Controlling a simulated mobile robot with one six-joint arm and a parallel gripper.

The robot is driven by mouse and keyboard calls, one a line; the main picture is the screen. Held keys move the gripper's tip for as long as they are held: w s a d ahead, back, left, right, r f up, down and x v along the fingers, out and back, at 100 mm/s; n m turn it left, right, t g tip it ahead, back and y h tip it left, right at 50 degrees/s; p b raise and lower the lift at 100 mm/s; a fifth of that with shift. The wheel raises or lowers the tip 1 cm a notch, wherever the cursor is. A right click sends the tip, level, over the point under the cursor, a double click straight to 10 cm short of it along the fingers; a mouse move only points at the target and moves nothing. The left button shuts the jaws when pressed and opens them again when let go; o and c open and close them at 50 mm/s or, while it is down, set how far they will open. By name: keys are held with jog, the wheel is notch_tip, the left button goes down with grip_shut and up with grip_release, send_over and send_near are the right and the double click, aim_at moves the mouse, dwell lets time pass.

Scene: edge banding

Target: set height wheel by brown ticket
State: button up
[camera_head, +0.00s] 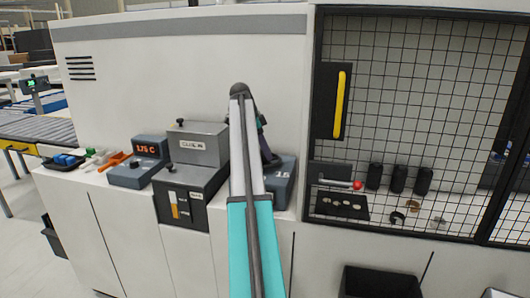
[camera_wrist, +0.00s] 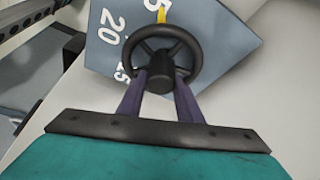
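The height wheel (camera_wrist: 191,45) is a dark round handwheel with spokes and a central hub, in front of a blue-grey dial plate (camera_wrist: 225,45). The plate has white numbers, 20 among them, and a yellow mark (camera_wrist: 161,14) at the top. My gripper (camera_wrist: 161,82) has its two dark fingers against both sides of the hub, with no clear gap. In the head view my arm hides most of the wheel and its grey-blue housing (camera_head: 283,185), where part of a number shows. A small card window (camera_head: 184,205) with an orange-brown strip shows on the grey box's dark front; I cannot read it.
Left of my arm stand the grey box (camera_head: 198,150) and a unit with a red display (camera_head: 146,149). To the right is a mesh-fronted cabinet with a yellow handle (camera_head: 340,100) and black cylinders (camera_head: 398,178). A black bin (camera_head: 380,282) stands below.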

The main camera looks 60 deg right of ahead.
jog(key=shift+a+f, duration=0.15)
jog(key=shift+a, duration=0.15)
jog(key=shift+d, duration=0.1)
jog(key=shift+s+n, duration=0.15)
jog(key=shift+n, duration=0.25)
jog(key=n+t, duration=0.1)
jog(key=n, duration=0.1)
jog(key=n+h, duration=0.1)
jog(key=n, duration=0.2)
jog(key=shift+s+d+t+p, duration=0.1)
jog(key=shift+t+p, duration=0.2)
jog(key=shift+t, duration=0.1)
jog(key=n+t, duration=0.1)
jog(key=n, duration=0.2)
jog(key=n+t+p, duration=0.1)
jog(key=n, duration=0.2)
jog(key=shift+h, duration=0.3)
jog(key=n+t, duration=0.1)
jog(key=n, duration=0.2)
jog(key=n+t+y+p, duration=0.1)
jog(key=n, duration=0.2)
jog(key=shift+d+n+t, duration=0.15)
jog(key=shift+n+t, duration=0.15)
jog(key=n+y, duration=0.1)
jog(key=n, duration=0.1)
jog(key=n+t+p, duration=0.1)
jog(key=n, duration=0.2)
jog(key=shift+w+n+y, duration=0.2)
jog(key=shift+n+y, duration=0.1)
jog(key=shift+y, duration=0.1)
